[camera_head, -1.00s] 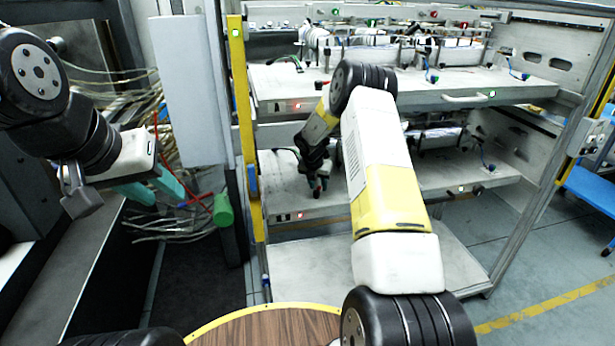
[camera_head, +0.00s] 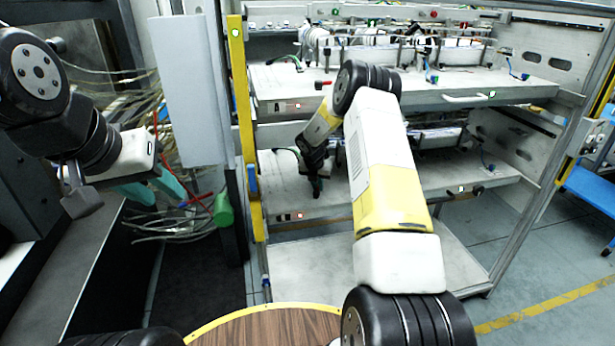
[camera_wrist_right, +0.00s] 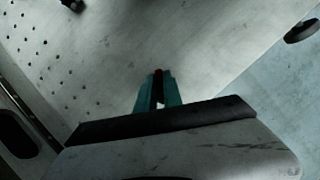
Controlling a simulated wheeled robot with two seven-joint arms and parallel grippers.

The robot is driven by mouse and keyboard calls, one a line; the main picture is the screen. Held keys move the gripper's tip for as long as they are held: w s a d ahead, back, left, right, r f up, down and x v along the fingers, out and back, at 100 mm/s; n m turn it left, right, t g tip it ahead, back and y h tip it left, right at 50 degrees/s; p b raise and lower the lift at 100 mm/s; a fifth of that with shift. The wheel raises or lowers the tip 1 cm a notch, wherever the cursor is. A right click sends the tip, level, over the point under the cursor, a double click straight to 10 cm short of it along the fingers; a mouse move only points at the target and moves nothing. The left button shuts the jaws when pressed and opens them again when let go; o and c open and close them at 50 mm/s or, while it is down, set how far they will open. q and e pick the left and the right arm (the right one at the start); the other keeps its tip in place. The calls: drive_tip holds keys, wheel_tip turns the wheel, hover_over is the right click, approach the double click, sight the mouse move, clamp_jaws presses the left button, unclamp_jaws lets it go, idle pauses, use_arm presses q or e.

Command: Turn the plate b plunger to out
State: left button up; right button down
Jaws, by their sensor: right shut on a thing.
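My right gripper (camera_head: 316,192) reaches down at the left part of the lower grey plate (camera_head: 290,185). In the right wrist view its teal fingers (camera_wrist_right: 158,92) are shut on a small dark, reddish piece, which looks like the plunger (camera_wrist_right: 159,84). The fingers hide most of it, so I cannot read whether it is in or out. The pale plate face (camera_wrist_right: 220,50) lies beyond it. My left gripper (camera_head: 153,190) is open and empty at the left, away from the rack.
An upper plate (camera_head: 400,90) with cables and a white handle overhangs the lower one. A yellow post (camera_head: 241,130) and a green cylinder (camera_head: 222,210) stand to the left. A round wooden table (camera_head: 270,328) is in front.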

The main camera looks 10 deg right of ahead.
drive_tip(key=n+y, duration=0.1)
drive_tip(key=n, duration=0.3)
drive_tip(key=n+y, duration=0.1)
drive_tip(key=n, duration=0.1)
drive_tip(key=shift+w+a+y, duration=0.1)
drive_tip(key=shift+a+y, duration=0.2)
drive_tip(key=shift+a, duration=0.1)
drive_tip(key=n, duration=0.2)
drive_tip(key=n+y, duration=0.1)
drive_tip(key=n, duration=0.1)
drive_tip(key=n+y, duration=0.1)
drive_tip(key=n, duration=0.1)
drive_tip(key=shift+a, duration=0.4)
drive_tip(key=n, duration=0.2)
drive_tip(key=n+g+y, duration=0.1)
drive_tip(key=n, duration=0.1)
drive_tip(key=shift+s+a, duration=0.25)
drive_tip(key=shift+s, duration=0.1)
drive_tip(key=shift+s+a+n+g, duration=0.1)
drive_tip(key=shift+n+g, duration=0.3)
drive_tip(key=shift+n, duration=0.5)
drive_tip(key=shift+n+y, duration=0.3)
drive_tip(key=shift+f, duration=0.1)
drive_tip(key=c, duration=1.5)
unclamp_jaws()
